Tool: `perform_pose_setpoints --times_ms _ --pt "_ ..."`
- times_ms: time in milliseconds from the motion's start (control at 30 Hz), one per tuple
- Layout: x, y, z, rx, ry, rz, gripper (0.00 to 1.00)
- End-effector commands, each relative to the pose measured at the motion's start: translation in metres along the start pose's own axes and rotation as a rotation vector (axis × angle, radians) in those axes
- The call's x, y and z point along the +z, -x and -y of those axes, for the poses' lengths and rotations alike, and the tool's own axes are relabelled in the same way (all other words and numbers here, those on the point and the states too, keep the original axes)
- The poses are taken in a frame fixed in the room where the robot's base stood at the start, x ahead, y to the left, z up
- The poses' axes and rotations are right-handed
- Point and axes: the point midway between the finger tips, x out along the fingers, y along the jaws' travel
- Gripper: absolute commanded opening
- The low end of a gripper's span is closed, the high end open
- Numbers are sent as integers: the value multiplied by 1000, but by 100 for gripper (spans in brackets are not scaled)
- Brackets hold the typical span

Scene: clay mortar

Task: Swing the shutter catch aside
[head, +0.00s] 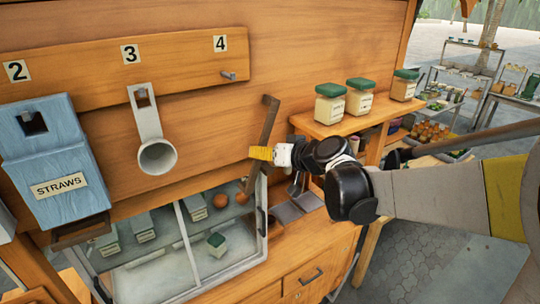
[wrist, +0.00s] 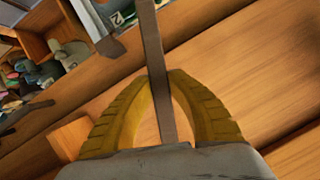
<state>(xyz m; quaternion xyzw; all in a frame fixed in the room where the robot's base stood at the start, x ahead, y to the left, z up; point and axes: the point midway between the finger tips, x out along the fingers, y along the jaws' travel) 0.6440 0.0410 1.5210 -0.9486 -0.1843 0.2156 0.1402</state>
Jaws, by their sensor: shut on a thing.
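The shutter catch (head: 268,120) is a long, narrow dark brown bar on the wooden front, tilted with its top to the right. Its upper end has a small hooked tip. My gripper (head: 260,153) has yellow fingers and reaches it from the right, at about mid-length. In the wrist view the catch (wrist: 152,35) runs between the two ribbed yellow fingers (wrist: 163,80), which are shut on it. The fingers hide part of the catch in the head view.
Below is a glass-fronted case (head: 190,240) with jars inside. A shelf (head: 345,125) with green-lidded jars stands close above my arm. A blue straws box (head: 55,165) and a hanging scoop (head: 150,130) are at left.

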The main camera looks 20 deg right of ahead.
Motion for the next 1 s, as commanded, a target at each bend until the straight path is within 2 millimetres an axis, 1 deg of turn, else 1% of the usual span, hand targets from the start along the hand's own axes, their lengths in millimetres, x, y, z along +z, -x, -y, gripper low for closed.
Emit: perform_pose_setpoints --times_ms 33,100,367,400,433,467,800,867,967,1000 --pt "2 -1 6 -18 -36 1 0" --pt "0 0 10 -31 -69 2 0" --pt "-1 0 12 -34 -77 2 0" --pt "-1 0 12 -34 -77 1 29" --pt "-1 0 12 -34 -77 1 38" --pt "-1 0 12 -34 -77 1 43" --pt "-1 3 11 -32 -75 1 43" --pt "-1 9 10 -31 -76 1 43" --pt "-1 25 10 -31 -77 1 43" --pt "0 33 10 -30 -76 0 43"
